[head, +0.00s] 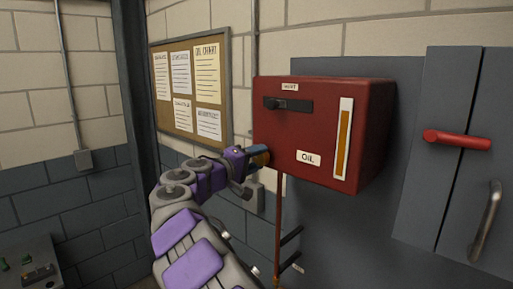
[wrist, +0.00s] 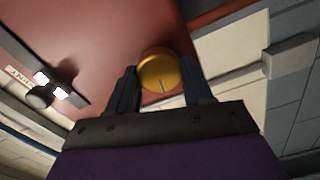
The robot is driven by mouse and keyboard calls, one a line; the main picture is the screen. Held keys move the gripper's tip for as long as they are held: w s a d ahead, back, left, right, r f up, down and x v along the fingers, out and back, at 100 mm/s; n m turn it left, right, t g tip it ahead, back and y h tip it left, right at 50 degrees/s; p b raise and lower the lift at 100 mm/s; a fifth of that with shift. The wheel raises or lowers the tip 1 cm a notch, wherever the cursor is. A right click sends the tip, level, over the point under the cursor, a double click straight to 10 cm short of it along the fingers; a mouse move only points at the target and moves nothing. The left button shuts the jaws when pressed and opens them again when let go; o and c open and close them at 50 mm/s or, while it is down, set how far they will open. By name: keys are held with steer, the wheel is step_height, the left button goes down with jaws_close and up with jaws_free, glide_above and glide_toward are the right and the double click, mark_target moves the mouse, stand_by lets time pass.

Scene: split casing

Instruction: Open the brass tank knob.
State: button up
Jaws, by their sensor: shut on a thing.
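The red oil tank (head: 315,130) hangs on the wall in the head view, with an "OIL" label and an amber level gauge (head: 343,139) on its front. The brass knob (wrist: 158,72) shows in the wrist view as a round yellow disc with a short mark near its lower edge. In the head view it is mostly hidden behind my gripper (head: 258,154), at the tank's lower left. My gripper also shows in the wrist view (wrist: 162,88), its two dark fingers on either side of the knob, shut on it.
A black lever (head: 290,104) sits on the tank's upper front. To the right is a grey cabinet with a red handle (head: 457,139) and a metal pull (head: 484,222). A notice board (head: 191,84) hangs behind my arm. A thin pipe (head: 279,225) runs down below the tank.

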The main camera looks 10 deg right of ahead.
steer(key=shift+f+n+p, duration=0.15)
steer(key=shift+n+p, duration=0.8)
steer(key=shift+n, duration=0.05)
steer(key=o, duration=0.7)
steer(key=shift+w+a+f, duration=0.1)
steer(key=o, duration=0.3)
steer(key=shift+w+a, duration=0.1)
steer(key=shift+w, duration=0.1)
steer(key=shift+s, duration=0.15)
steer(key=v, duration=1.7)
steer(key=shift+a+b, duration=0.3)
steer(key=shift+b, duration=0.1)
